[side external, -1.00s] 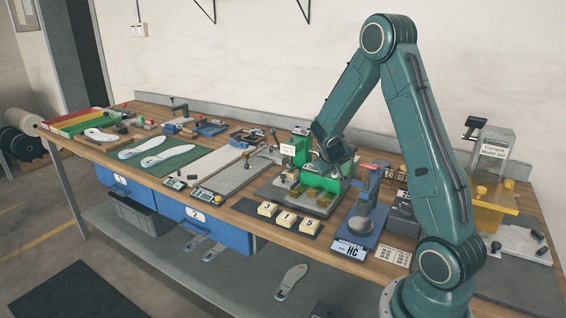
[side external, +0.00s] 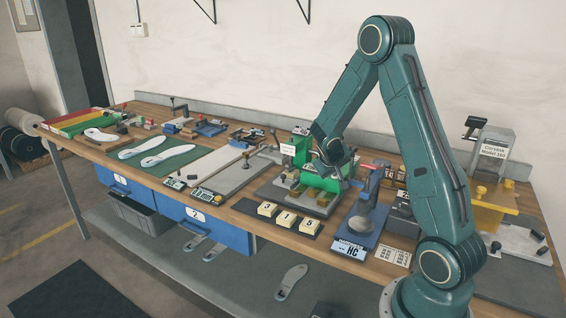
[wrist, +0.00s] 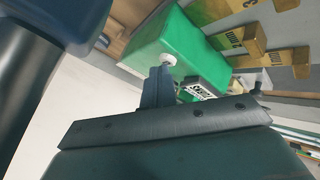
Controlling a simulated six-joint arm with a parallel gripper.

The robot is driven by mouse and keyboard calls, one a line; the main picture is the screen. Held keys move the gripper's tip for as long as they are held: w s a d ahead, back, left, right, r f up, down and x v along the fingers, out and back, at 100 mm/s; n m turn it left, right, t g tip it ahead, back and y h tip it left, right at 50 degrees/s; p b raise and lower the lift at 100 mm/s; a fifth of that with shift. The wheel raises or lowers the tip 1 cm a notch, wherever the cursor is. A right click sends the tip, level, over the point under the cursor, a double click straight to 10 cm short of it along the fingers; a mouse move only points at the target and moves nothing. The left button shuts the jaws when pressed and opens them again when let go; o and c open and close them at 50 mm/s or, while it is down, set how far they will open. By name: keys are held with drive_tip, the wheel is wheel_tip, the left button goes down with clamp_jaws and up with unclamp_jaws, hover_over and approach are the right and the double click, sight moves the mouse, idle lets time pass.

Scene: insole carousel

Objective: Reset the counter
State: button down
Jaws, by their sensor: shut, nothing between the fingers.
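A green machine body (side external: 318,183) stands on a grey plate toward the right half of the bench. In the wrist view its green casing (wrist: 172,38) carries a round white knob (wrist: 168,58). Beside it is a dark counter housing (wrist: 199,91) with a light digit window; its digits are too small and tilted to read surely. My gripper (wrist: 162,70) is shut and empty, its tips at the white knob; I cannot tell whether they touch it. In the side view my gripper (side external: 343,172) is just over the green body, and the counter cannot be made out.

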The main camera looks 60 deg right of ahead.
drive_tip(key=shift+r, duration=0.85)
drive_tip(key=shift+r, duration=0.1)
drive_tip(key=shift+r, duration=2.4)
drive_tip(key=shift+a, duration=0.1)
